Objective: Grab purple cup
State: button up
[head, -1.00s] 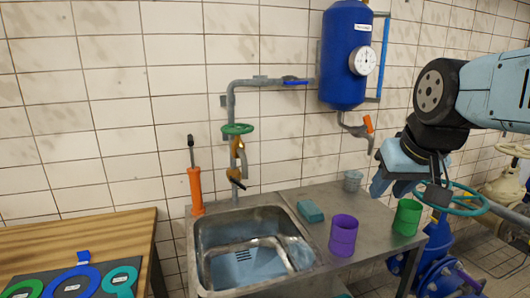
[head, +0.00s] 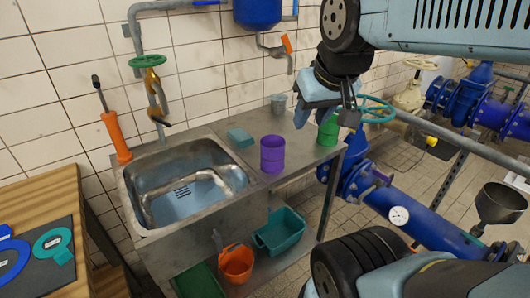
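The purple cup (head: 272,154) stands upright on the metal counter, just right of the sink. My gripper (head: 322,118) is in the air up and to the right of the purple cup, near the green cup (head: 328,131). Its fingers point down and appear apart from the purple cup. Part of the gripper overlaps the view of the green cup, and the gap between its fingertips is not clear.
The sink (head: 185,185) is left of the cup. A teal sponge-like block (head: 240,137) and a grey cup (head: 278,103) are on the counter (head: 225,127). A green valve wheel (head: 376,108) and blue pipes (head: 420,222) are to the right. An orange bucket (head: 236,263) and teal bin (head: 280,232) sit below.

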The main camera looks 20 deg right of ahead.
aim_at(273, 154)
jog(key=u, duration=1.15)
jog(key=k, duration=0.8)
jog(key=z, duration=1.5)
jog(key=i, duration=1)
jog(key=z, duration=0.1)
